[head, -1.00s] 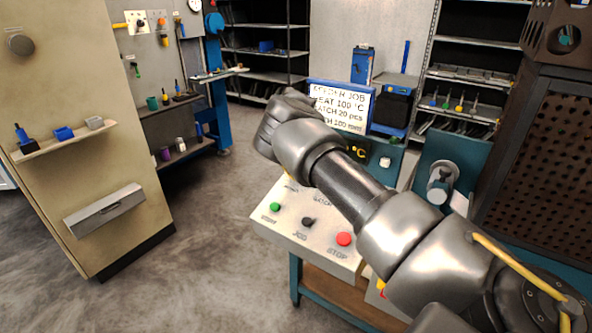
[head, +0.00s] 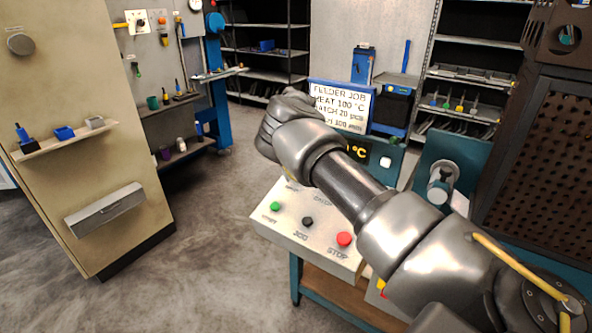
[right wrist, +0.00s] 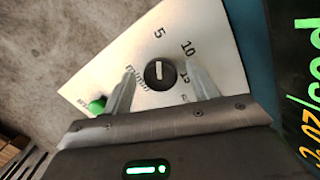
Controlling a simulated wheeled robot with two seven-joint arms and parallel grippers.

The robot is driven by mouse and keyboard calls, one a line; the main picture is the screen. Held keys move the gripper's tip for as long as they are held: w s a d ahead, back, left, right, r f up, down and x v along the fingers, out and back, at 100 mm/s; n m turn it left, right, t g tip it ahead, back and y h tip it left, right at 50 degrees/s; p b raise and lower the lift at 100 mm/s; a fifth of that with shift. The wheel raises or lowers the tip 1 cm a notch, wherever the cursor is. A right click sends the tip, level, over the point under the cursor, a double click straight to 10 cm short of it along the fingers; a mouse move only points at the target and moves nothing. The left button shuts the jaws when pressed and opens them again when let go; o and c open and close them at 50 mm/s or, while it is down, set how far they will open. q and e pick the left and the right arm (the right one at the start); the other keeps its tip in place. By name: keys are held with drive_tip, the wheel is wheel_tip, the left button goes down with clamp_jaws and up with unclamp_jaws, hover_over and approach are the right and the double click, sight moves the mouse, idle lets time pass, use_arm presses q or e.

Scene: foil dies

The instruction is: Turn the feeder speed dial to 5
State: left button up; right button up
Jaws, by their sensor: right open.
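The feeder speed dial (right wrist: 159,74) is a round black knob with a white line, on a pale panel (right wrist: 218,50) in the right wrist view. The white line runs up and down the picture, roughly in line with the printed 5 above it. A 10 and a third, partly covered number sit to the right. My right gripper (right wrist: 161,69) is open, one finger on each side of the dial; contact is not clear. In the head view my right arm hides the dial and the gripper. My left gripper is not in view.
A green button (right wrist: 97,105) sits close to the left finger in the right wrist view. In the head view the console also has a black jog knob (head: 307,221) and a red stop button (head: 344,239).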

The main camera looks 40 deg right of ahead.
drive_tip(key=b+v, duration=0.2)
drive_tip(key=v, duration=0.9)
drive_tip(key=shift+f, duration=0.1)
